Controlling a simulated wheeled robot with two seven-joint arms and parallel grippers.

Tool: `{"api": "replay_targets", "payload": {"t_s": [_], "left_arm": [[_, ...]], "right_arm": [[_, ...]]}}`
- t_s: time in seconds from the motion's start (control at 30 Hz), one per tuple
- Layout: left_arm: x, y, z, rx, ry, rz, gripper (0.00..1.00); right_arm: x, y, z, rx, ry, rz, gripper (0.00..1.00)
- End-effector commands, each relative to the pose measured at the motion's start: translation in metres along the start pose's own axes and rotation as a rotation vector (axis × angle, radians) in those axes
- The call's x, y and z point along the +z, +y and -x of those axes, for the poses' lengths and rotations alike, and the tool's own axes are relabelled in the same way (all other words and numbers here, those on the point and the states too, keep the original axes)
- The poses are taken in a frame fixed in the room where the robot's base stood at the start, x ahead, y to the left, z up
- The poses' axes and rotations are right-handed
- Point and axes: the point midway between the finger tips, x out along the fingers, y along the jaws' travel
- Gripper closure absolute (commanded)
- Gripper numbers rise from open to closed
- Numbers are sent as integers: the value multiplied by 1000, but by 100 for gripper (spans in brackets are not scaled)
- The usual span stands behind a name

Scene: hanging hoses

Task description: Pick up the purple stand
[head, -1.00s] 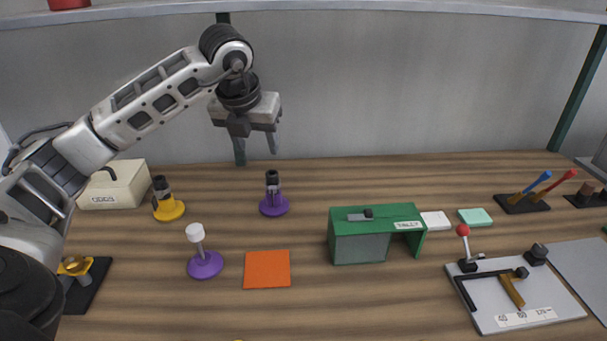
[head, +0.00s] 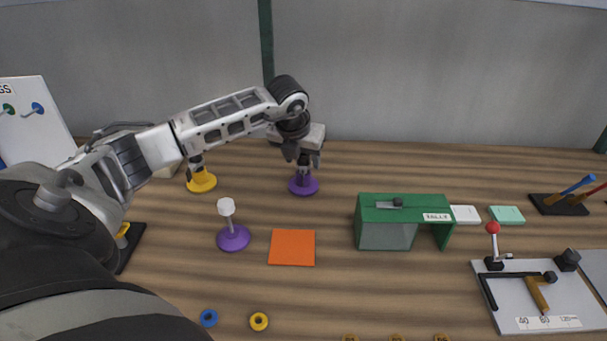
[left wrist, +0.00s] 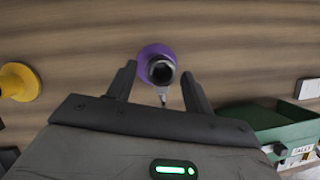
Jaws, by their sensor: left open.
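A purple stand (head: 303,187) with a dark upper part stands upright towards the back of the table. A second purple stand (head: 233,238) with a white cap is nearer, to its left. My left gripper (head: 308,163) is open above the back stand, pointing down, and hides part of its top. In the left wrist view the back stand (left wrist: 157,52) shows from above, with its dark top roughly between the two fingertips and no visible grip on it. My right gripper is not in view.
A yellow stand (head: 202,182) is left of the back purple one, below my left arm. An orange square (head: 292,248) lies in front. A green box-like housing (head: 405,208) stands to the right. Table around the back stand is mostly clear.

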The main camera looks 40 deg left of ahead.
Motion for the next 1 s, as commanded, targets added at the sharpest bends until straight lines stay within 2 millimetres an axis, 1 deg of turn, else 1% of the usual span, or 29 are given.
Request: {"api": "replay_targets", "payload": {"t_s": [0.1, 0.17, 0.43, 0.47, 0.5, 0.57, 0.6, 0.87, 1.0], "left_arm": [[0, 0, -16, -1, 2, 0, 49], [0, 0, -21, 0, 2, 0, 49], [0, 0, -24, 0, -1, -1, 49], [0, 0, -24, 0, -1, -1, 57], [0, 0, -23, 0, -1, -1, 68], [0, 0, -23, 0, -1, -1, 85], [0, 0, -23, 0, -1, -1, 95], [1, 0, -22, 0, -2, 0, 95], [3, 0, -19, 0, -3, 0, 95]], "right_arm": [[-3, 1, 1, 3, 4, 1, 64], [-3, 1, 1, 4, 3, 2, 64], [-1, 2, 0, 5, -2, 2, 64], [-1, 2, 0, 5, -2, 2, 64], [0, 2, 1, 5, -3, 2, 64], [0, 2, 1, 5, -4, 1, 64], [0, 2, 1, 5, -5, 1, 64], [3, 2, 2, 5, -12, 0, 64], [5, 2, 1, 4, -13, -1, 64]]}}
